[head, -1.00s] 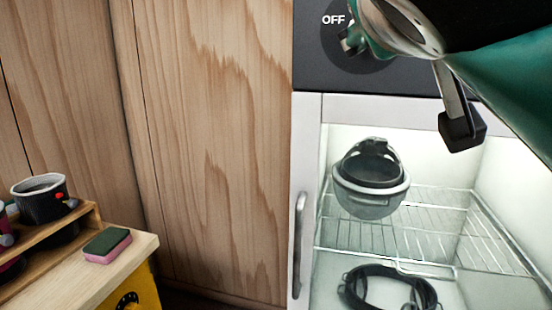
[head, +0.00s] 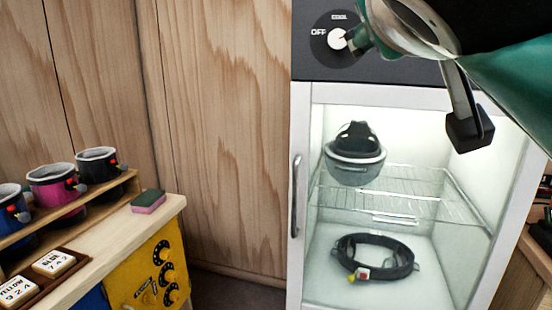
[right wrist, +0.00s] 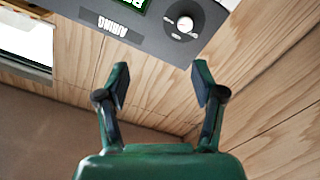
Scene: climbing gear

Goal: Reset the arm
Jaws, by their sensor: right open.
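My right arm comes in from the upper right of the head view. Its green gripper finger (head: 362,40) shows just right of the white knob (head: 337,39) on the cabinet's dark panel, by the word OFF. In the right wrist view my right gripper (right wrist: 160,78) has its two green fingers spread apart, with nothing between them. The knob shows there too (right wrist: 185,24), beyond the fingertips and apart from them. My left gripper is in neither view.
The lit cabinet (head: 300,130) has its door shut. Inside are a helmet (head: 356,158) on a wire rack and a dark ring-shaped strap (head: 397,263) below. At left, a wooden bench (head: 172,205) holds several mugs and a sponge (head: 148,201). Wooden walls stand behind.

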